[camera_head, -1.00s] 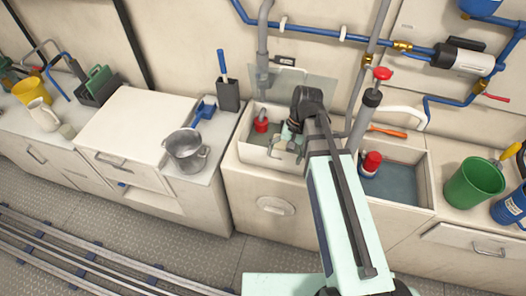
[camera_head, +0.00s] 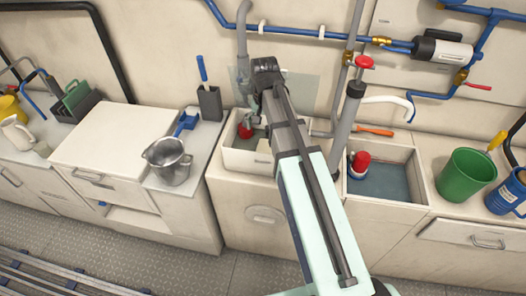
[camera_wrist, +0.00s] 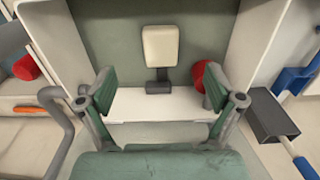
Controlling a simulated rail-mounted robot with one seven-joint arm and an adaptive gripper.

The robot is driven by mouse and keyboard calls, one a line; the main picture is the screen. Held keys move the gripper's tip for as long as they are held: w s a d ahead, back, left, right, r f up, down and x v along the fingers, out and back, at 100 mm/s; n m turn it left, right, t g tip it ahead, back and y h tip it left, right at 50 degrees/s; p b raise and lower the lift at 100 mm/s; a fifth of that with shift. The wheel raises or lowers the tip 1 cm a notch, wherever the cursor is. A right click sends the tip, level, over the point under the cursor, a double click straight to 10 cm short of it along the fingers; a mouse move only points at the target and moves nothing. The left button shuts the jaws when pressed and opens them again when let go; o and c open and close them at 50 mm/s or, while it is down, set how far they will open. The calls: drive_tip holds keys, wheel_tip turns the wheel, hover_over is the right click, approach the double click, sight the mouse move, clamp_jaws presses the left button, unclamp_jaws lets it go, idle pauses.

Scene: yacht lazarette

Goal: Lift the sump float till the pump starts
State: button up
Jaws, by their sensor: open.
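The left sump basin (camera_head: 235,160) is a cream, open-topped box in the counter. In the wrist view, a cream block on a dark foot (camera_wrist: 160,48), which looks like the float, stands over the grey-green basin floor (camera_wrist: 115,35). My gripper (camera_wrist: 158,88) is open and empty. Its green-padded fingers are spread wide, one to each side of the block's line, and the block shows beyond the fingertips. A red rounded part (camera_wrist: 200,75) shows partly behind the right finger; it also shows in the head view (camera_head: 245,131). My arm hides much of the basin there.
A second basin (camera_head: 410,200) with a red-topped pump (camera_head: 360,162) lies to the right, past a grey upright pipe (camera_head: 345,125). A dark holder with a blue-handled tool (camera_head: 209,103) and a metal pot (camera_head: 168,160) stand left. A green bucket (camera_head: 465,175) stands far right.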

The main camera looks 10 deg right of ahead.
sight(264, 151)
wheel_tip(264, 151, down, 13)
drive_tip(key=shift+p, duration=0.9)
